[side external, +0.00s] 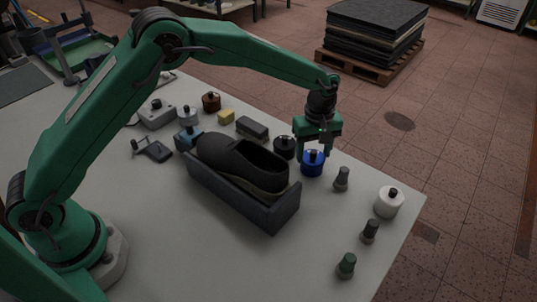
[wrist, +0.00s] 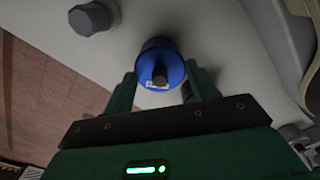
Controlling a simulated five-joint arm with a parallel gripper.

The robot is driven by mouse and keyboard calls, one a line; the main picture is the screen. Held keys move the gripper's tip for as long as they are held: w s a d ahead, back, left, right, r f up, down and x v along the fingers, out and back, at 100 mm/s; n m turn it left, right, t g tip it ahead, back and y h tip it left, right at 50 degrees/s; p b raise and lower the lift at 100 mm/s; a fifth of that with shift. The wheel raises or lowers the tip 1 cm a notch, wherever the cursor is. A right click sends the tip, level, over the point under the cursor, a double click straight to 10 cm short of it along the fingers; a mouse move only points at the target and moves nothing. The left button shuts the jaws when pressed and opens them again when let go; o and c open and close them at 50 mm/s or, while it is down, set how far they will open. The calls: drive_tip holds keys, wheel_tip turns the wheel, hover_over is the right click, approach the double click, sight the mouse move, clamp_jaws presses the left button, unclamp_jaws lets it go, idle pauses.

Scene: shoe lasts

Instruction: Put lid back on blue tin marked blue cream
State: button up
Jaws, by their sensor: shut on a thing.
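The blue tin (side external: 313,168) stands on the pale table, right of the shoe and near the far edge. A blue lid with a dark knob (side external: 312,155) shows at its top. In the wrist view the blue lid (wrist: 150,62) is between my fingers, with a small white label at its near side. My gripper (side external: 315,152) points down over the tin and is shut on the lid, one finger on each side; it also shows in the wrist view (wrist: 162,80). Whether the lid sits fully on the tin is hard to tell.
A black-lidded tin (side external: 284,147) stands close left of the blue tin. A grey knobbed piece (side external: 342,179) is close on its right, and a white tin (side external: 389,202) stands farther right. A dark shoe (side external: 238,160) lies in a grey holder (side external: 245,200).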

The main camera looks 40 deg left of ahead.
idle(0.3)
drive_tip(key=o, duration=1.4)
drive_tip(key=shift+r, duration=0.15)
drive_tip(key=shift+r, duration=3.4)
clamp_jaws()
